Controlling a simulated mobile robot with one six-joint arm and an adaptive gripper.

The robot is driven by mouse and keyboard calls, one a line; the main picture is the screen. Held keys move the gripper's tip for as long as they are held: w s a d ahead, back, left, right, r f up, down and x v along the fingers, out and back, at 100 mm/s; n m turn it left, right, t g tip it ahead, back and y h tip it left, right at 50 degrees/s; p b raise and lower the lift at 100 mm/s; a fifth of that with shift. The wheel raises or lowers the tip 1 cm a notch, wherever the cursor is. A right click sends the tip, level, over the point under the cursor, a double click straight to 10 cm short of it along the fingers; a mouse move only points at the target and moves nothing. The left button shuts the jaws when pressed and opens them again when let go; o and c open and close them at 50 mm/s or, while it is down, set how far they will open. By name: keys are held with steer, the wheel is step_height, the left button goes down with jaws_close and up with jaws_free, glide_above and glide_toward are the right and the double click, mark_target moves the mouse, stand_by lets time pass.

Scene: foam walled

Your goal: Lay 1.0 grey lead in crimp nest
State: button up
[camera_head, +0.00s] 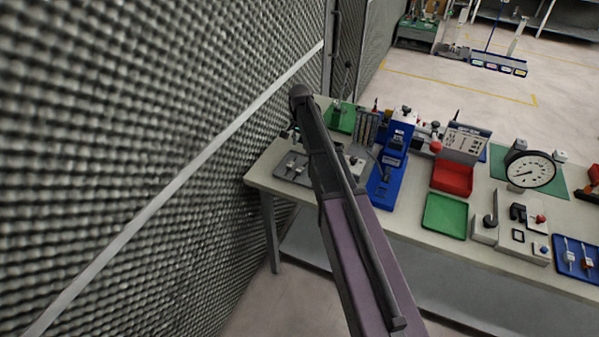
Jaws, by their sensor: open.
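A blue bench press (398,140) with a blue base (380,198) stands on the table, just right of my arm. It looks like the crimping press; its nest is too small to make out. A dark grey tray (280,172) with small light pieces on it lies left of my arm, near the table's left end. I cannot tell whether a grey lead is among them. My arm crosses the view from the bottom up to the table's left part. My gripper is hidden behind the arm, so I cannot see its fingers.
A textured foam wall (130,130) runs close along the left. On the table (405,221) stand a green tray (446,215), a red bin (452,178), a dial gauge (530,171) and a blue tray (578,274). A green mat (341,120) lies at the back left.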

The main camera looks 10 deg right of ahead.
steer(key=b, duration=0.8)
glide_above(299, 169)
steer(key=shift+s+d+f, duration=0.1)
steer(key=shift+d+f, duration=0.05)
steer(key=shift+f, duration=4)
steer(key=shift+f+b, duration=2.6)
jaws_close()
